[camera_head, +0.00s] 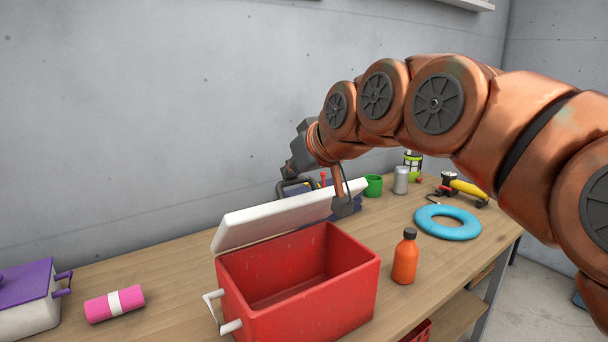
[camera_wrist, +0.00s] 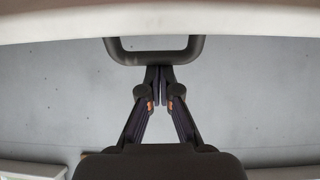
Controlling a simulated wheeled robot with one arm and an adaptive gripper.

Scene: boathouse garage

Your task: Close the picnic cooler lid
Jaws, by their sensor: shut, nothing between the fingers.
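The picnic cooler (camera_head: 300,300) is a red box with an empty interior, standing on the wooden workbench. Its white lid (camera_head: 285,217) is open and tilted up at the back of the box. A dark loop handle (camera_head: 297,183) shows at the lid's upper edge. My gripper (camera_head: 289,172) is behind and above that edge, close to the handle. In the wrist view the lid (camera_wrist: 60,25) fills the top, with its handle (camera_wrist: 155,57) below. My gripper's fingertips (camera_wrist: 159,72) are together and empty, at or near the handle; contact is unclear.
An orange bottle (camera_head: 405,260) stands right of the cooler, with a blue ring (camera_head: 447,233) beyond. A green mug (camera_head: 373,186) and a can (camera_head: 401,181) stand farther back. Left are a pink roll (camera_head: 100,307) and a purple-lidded box (camera_head: 25,305). The grey wall (camera_head: 150,120) rises behind.

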